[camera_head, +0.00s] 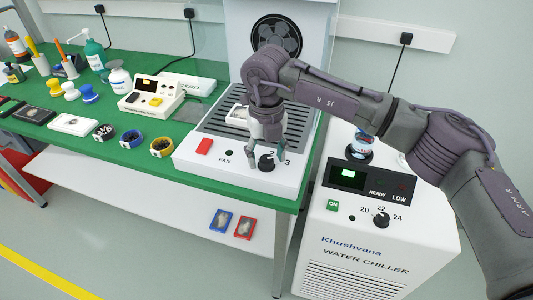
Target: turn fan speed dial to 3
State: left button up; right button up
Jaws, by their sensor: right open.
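The fan speed dial (266,163) is a black round knob on the sloped front of the white fan unit (205,176). The dial's pointer is too small to read, and the gripper hides part of the scale. My left gripper is not in the picture.
A white water chiller (372,235) with its own black knob (381,220) stands right of the green bench (115,160). A red switch (204,146) is left of the dial. Bottles, rolls and a meter (150,97) crowd the bench's left. My right arm crosses above the chiller.

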aim_at(267, 158)
jog(key=shift+r, duration=0.15)
notch_tip(267, 158, up, 12)
dwell(0.4)
jog(key=shift+f, duration=0.2)
